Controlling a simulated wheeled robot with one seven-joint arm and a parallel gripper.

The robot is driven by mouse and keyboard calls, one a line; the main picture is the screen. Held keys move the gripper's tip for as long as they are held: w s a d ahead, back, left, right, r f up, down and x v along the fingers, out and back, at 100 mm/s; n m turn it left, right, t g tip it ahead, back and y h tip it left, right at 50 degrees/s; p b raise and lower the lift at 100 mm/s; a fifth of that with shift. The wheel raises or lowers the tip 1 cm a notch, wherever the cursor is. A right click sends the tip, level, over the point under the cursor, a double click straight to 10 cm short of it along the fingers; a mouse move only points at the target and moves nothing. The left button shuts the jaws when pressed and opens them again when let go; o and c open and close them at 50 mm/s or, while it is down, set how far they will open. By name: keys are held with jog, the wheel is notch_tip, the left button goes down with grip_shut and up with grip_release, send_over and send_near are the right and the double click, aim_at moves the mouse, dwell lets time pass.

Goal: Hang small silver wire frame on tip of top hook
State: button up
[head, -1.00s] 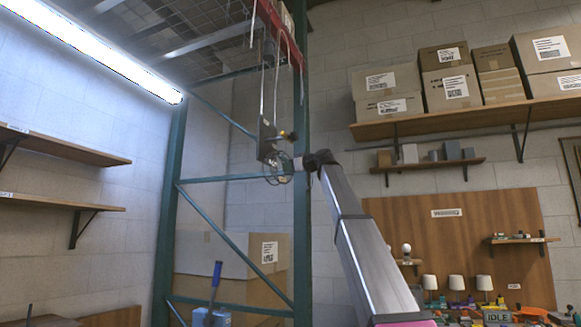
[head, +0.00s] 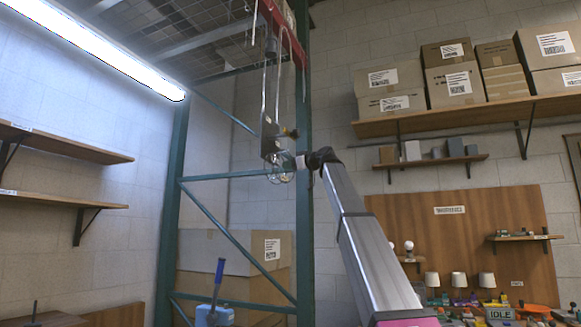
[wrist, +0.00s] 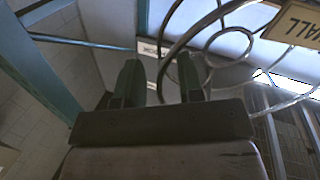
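The small silver wire frame (head: 279,178) shows as thin rings just left of my gripper (head: 296,163) in the head view. In the wrist view its curved wires (wrist: 211,44) fill the upper right. One wire passes through the gap between the fingers of my gripper (wrist: 160,68); the fingers stand apart, with space around the wire. Above, a silver hook-shaped rod (head: 278,60) hangs under a red beam (head: 283,28). A dark plate (head: 268,138) hangs just above the rings. Whether the frame hangs from anything is too small to tell.
A tan tag (wrist: 296,24) reading partly "ALL" is beside the wires. Green rack posts (head: 303,200) stand close behind my gripper. A shelf of cartons (head: 470,112) is to the right, and a bright tube light (head: 95,52) is upper left.

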jog(key=v, duration=1)
jog(key=shift+s+d, duration=0.25)
jog(key=shift+d, duration=0.05)
jog(key=w+d+f+m+h, duration=0.1)
jog(key=w+f+m+h, duration=0.15)
jog(key=f, duration=1.25)
jog(key=w+d+f+m+h, duration=0.15)
jog(key=w+f, duration=0.25)
jog(key=f, duration=1.1)
jog(key=s+d+f+m+g+h, duration=0.1)
jog(key=d+f+m+g+h, duration=0.1)
jog(key=f, duration=1.4)
jog(key=s+d+f+m+g+h, duration=0.1)
jog(key=s+f+m+h, duration=0.15)
jog(key=f, duration=1.35)
jog(key=s+d+f+m+g+h, duration=0.15)
jog(key=s+f, duration=0.35)
jog(key=f, duration=0.6)
jog(key=s+d+f+m+g+h, duration=0.1)
jog(key=s+d+f+m+g, duration=0.3)
jog(key=f, duration=0.8)
jog(key=s+d+f+g+h, duration=0.1)
jog(key=s+d+f+h, duration=0.1)
jog(key=s+f, duration=0.7)
jog(key=s+d+f+g+h, duration=0.1)
jog(key=s+d+f, duration=0.1)
jog(key=s+f, duration=0.8)
jog(key=s, duration=0.3)
jog(key=shift+f+h, duration=0.2)
jog(key=shift+h, duration=0.2)
